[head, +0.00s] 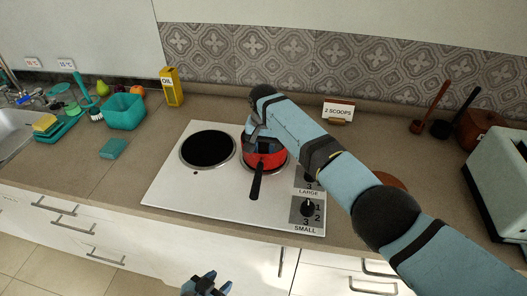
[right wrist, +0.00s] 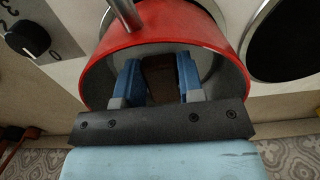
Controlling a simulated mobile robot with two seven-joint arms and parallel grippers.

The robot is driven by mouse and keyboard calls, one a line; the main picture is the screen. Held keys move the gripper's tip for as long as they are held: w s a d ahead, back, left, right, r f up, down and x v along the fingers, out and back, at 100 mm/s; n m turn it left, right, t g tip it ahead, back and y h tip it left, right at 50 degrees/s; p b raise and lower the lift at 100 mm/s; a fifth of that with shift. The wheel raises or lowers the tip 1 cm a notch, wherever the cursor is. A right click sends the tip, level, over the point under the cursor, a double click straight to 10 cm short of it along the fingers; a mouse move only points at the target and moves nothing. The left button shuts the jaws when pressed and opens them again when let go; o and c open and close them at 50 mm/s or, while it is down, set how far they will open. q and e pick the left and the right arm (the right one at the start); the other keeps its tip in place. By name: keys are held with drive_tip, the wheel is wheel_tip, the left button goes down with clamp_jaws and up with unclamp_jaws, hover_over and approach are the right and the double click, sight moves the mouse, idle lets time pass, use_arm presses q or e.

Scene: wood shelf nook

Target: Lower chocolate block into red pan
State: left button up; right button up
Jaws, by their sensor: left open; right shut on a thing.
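The red pan (head: 265,161) sits on the right burner of the white cooktop, its black handle pointing toward the front. It also shows in the right wrist view (right wrist: 150,43), its rim around my fingers. My right gripper (head: 259,138) reaches into the pan from above. In the right wrist view its blue fingers (right wrist: 160,82) are shut on the brown chocolate block (right wrist: 158,72), inside the pan's opening. I cannot tell whether the block touches the pan's bottom. In the head view the block is hidden by my arm. My left gripper (head: 206,284) is open and empty, low in front of the drawers.
The left burner (head: 208,149) is bare. Control knobs (head: 307,207) lie right of the pan. An oil box (head: 171,87), a teal bin (head: 125,112) and a sink (head: 14,140) stand left. A toaster (head: 499,175) stands right. The counter left of the cooktop has free room.

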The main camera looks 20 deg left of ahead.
drive_tip(key=shift+f+b, duration=0.95)
drive_tip(key=shift+f, duration=0.1)
idle(0.5)
drive_tip(key=o, duration=1)
